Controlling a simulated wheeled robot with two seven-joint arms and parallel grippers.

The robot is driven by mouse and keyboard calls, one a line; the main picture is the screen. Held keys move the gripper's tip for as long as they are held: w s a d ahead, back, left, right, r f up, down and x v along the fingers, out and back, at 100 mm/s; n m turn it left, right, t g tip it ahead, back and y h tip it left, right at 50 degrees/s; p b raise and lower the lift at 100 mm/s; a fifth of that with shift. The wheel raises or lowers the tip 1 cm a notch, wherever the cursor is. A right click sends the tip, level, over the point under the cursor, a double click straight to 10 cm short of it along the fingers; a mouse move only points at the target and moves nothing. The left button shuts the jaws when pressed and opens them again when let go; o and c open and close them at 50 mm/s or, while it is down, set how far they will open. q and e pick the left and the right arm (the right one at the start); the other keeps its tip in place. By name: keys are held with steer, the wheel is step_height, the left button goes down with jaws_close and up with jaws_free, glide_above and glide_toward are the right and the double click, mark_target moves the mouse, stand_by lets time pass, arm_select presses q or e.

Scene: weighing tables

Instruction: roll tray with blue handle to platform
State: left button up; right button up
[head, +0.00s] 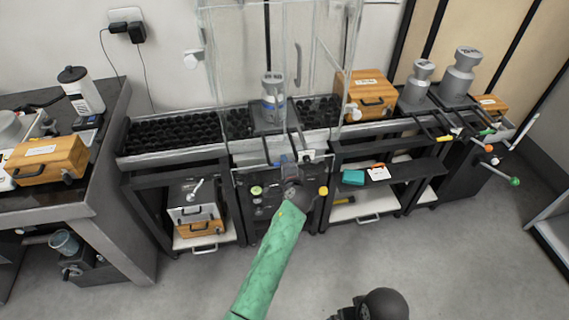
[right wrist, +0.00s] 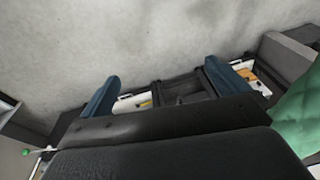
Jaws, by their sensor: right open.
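A grey metal cylinder weight (head: 272,102) stands upright inside the clear glass enclosure. Under it is a grey tray or platform (head: 268,124); which of the two I cannot tell. A small blue part (head: 284,159), possibly the blue handle, shows at the front edge below the enclosure. My left gripper (head: 287,172) is at this blue part, at the end of the green-sleeved arm. Its fingers are too small and overlapped to show whether they hold it. My right gripper (right wrist: 162,72) is open in the right wrist view, its blue fingers wide apart with nothing between them.
Black roller beds (head: 172,132) flank the enclosure (head: 222,60). Right of it stand a wooden box (head: 362,92) and two large weights (head: 459,75). Yellow, green and orange handle ends (head: 515,181) stick out at the far right. A side table (head: 110,130) stands left; grey floor is in front.

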arm_select(q)
steer(key=shift+o, duration=1.4)
steer(key=b+v, duration=0.1)
steer(key=v, duration=0.7)
steer(key=shift+b, duration=0.3)
arm_select(e)
steer(key=a+f, duration=0.1)
steer(key=w+a+f, duration=0.1)
steer(key=shift+f+t, duration=0.3)
steer(key=shift+f, duration=0.1)
arm_select(q)
steer(key=shift+w+f, duration=0.1)
arm_select(e)
steer(key=shift+a+r+y, duration=0.15)
steer(key=shift+r+y, duration=0.1)
steer(key=shift+y, duration=0.05)
